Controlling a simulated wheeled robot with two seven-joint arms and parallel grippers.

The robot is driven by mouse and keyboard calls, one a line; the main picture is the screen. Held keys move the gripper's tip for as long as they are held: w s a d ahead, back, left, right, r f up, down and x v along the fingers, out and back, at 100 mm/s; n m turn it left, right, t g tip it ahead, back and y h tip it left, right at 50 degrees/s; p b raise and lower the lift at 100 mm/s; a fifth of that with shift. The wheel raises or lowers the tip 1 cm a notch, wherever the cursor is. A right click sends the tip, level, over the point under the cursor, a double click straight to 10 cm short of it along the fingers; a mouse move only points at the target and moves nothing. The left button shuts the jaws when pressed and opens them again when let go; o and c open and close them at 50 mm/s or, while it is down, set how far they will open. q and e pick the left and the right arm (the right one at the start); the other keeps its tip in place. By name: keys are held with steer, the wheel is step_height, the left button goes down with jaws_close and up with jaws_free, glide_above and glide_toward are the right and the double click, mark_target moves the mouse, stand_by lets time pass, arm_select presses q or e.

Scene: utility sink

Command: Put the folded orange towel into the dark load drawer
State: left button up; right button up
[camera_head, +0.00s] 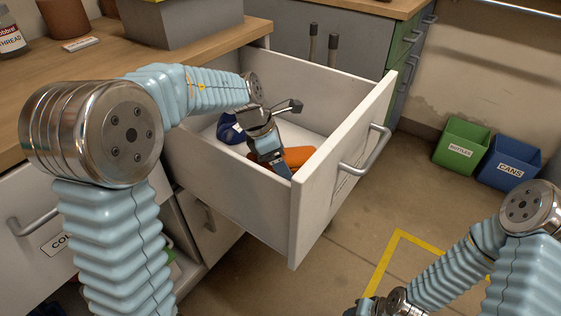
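A pulled-out pale drawer (237,187) holds an orange cloth (299,155), which looks like the folded towel. The cloth lies on the drawer floor toward the front panel, partly covered by my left gripper. My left gripper (282,172) reaches down into the drawer over the cloth. Its fingertips overlap the cloth's near side, and I cannot tell whether they hold it. The label on the drawer front is too edge-on to read.
A dark blue item (230,129) lies in the drawer behind my gripper. A wooden counter (100,62) carries a grey box (185,22). Green (461,143) and blue (510,163) bins stand on the floor at the right. The floor before the drawer is clear.

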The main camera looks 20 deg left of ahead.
arm_select(q)
steer(key=o, duration=1.2)
steer(key=shift+r, duration=0.1)
steer(key=p+v, duration=0.4)
steer(key=v, duration=0.7)
steer(key=shift+w+d+r, duration=0.1)
steer(key=shift+a+r+p, duration=0.25)
steer(key=shift+r+p, duration=0.05)
steer(key=shift+r, duration=0.05)
